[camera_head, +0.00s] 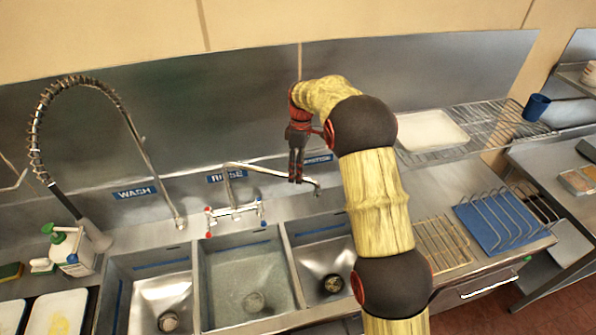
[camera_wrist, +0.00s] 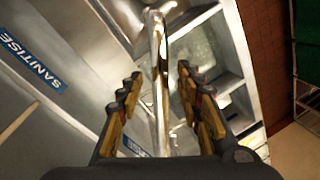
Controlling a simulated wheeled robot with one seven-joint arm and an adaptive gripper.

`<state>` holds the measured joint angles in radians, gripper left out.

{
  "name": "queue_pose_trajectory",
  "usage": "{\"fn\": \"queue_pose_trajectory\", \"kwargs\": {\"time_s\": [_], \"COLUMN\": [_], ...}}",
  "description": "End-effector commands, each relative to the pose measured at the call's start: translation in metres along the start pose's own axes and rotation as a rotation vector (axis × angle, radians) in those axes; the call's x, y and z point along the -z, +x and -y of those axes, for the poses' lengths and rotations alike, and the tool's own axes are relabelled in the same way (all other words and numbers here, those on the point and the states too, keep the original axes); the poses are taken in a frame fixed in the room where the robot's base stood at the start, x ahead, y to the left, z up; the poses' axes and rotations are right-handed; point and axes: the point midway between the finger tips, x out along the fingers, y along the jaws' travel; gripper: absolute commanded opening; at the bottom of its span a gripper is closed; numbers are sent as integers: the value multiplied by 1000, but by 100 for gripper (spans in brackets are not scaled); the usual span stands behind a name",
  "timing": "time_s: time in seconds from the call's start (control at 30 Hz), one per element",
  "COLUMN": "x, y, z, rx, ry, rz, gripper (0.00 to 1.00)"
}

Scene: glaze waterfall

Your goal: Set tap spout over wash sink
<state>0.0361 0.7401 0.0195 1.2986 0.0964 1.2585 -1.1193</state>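The chrome tap spout (camera_head: 265,173) rises from the mixer tap with red and blue handles (camera_head: 235,212) behind the middle basin. It reaches right, and its tip is over the back of the right-hand basin, by the SANITISE label. The wash sink (camera_head: 118,300) is the left basin, below the WASH label (camera_head: 135,192). My gripper (camera_head: 296,180) points down at the spout's outer part. In the wrist view, the spout (camera_wrist: 159,80) runs between the two open fingers of my gripper (camera_wrist: 160,95), with gaps on both sides.
The rinse basin (camera_head: 215,262) lies between the wash basin and the sanitise basin (camera_head: 315,235). A coiled spray hose (camera_head: 38,130) arches at the left. A soap bottle (camera_head: 72,255) stands left of the wash sink. A drying rack (camera_head: 445,245) is at the right. A steel splashback (camera_head: 200,110) stands behind.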

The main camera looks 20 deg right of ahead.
Motion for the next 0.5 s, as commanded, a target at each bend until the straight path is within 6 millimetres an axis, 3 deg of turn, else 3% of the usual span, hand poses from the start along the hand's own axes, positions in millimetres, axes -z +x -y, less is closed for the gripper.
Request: {"fn": "queue_pose_trajectory", "kwargs": {"time_s": [0.33, 0.5], "x": [0, 0], "y": [5, 4], "z": [0, 0], "rx": [0, 0], "ry": [0, 0], "rz": [0, 0], "gripper": [36, 26]}}
